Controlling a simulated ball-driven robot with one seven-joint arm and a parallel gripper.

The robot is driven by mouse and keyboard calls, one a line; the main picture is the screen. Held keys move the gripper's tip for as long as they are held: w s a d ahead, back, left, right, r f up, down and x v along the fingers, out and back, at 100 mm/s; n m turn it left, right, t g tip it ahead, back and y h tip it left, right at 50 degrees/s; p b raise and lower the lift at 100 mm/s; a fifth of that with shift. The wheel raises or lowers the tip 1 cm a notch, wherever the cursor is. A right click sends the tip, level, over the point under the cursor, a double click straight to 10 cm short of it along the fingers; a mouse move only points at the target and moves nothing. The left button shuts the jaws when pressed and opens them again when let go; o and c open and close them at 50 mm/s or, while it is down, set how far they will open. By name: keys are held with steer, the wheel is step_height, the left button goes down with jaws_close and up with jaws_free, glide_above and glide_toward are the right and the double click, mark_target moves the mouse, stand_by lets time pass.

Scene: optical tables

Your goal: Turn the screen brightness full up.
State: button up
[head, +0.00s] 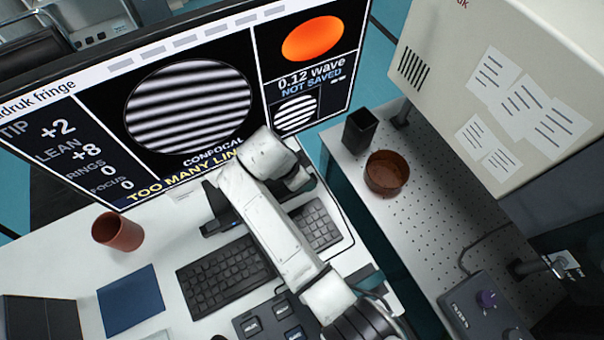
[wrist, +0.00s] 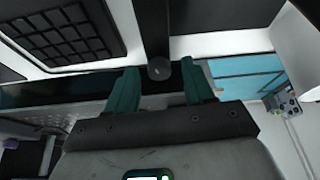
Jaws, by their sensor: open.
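The large screen (head: 190,108) is lit and shows striped fringes, an orange disc and text. My arm reaches over the desk to the screen's lower edge in the head view, where its end hides my gripper and that part of the edge. In the wrist view my gripper (wrist: 159,67) is open, its two teal fingers apart. A small dark round knob (wrist: 159,70) shows between the fingertips, with a visible gap on each side. I see no contact with it. Whether the knob is the brightness control is not labelled in view.
A keyboard (head: 222,277) lies under my arm on the white desk. A brown cup (head: 118,232) and blue folder (head: 131,300) are at left. A perforated table at right holds a brown bowl (head: 384,173), a black holder (head: 359,131) and a control box (head: 484,308).

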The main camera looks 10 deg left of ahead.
steer(key=shift+a+r, duration=0.1)
steer(key=shift+r, duration=0.05)
steer(key=shift+s+a+r+b, duration=0.15)
steer(key=shift+r+b, duration=0.15)
steer(key=shift+b, duration=0.05)
steer(key=s+a+b, duration=0.1)
steer(key=s+a, duration=0.1)
steer(key=a, duration=0.1)
steer(key=s+a+b, duration=0.1)
steer(key=s+a, duration=0.2)
steer(key=s+a+b, duration=0.1)
steer(key=s+a, duration=0.1)
steer(key=a, duration=0.1)
steer(key=shift+s+a+r, duration=0.1)
steer(key=shift+s+a, duration=0.05)
steer(key=shift+s, duration=0.1)
